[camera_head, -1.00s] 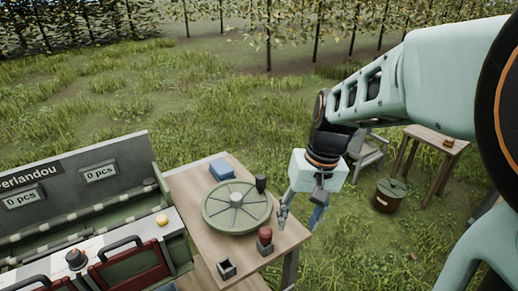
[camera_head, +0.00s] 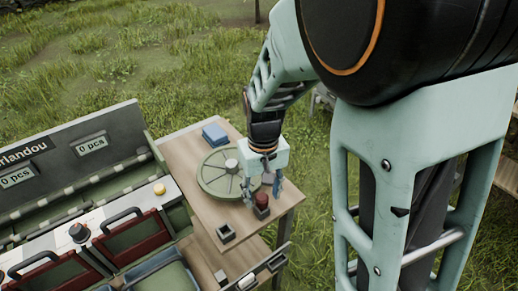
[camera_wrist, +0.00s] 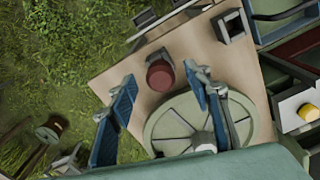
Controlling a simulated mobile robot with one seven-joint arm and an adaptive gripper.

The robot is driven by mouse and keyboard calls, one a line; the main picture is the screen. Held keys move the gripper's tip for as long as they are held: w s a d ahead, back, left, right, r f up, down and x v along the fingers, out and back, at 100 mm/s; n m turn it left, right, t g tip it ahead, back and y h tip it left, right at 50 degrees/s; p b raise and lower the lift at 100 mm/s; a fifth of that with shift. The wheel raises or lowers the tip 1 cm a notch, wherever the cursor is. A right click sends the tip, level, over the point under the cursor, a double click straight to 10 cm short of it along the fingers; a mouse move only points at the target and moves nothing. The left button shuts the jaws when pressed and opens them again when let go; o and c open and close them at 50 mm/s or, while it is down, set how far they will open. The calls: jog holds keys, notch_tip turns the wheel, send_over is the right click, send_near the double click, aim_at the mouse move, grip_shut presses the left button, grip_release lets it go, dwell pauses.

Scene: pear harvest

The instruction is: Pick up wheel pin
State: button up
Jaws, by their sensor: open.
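A short red-topped cylinder with a dark lower part, seemingly the wheel pin (camera_head: 262,200), stands on the wooden table near its front right corner. In the wrist view this red piece (camera_wrist: 160,74) shows between the fingertips. My gripper (camera_head: 263,188) is open above it, one finger on each side, with nothing held. The blue finger pads also show in the wrist view (camera_wrist: 157,77). I cannot tell whether a finger touches the piece. A green spoked wheel (camera_head: 208,182) lies flat beside it, partly hidden by my gripper.
A small dark square holder (camera_head: 226,233) stands near the table's front edge. A blue block (camera_head: 214,133) lies at the back of the wooden table (camera_head: 180,150). A green machine with red-framed panels (camera_head: 135,240) and a yellow button (camera_head: 159,188) is at left. Grass lies beyond.

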jog(key=shift+f, duration=1.35)
grip_shut()
jog(key=shift+r, duration=0.15)
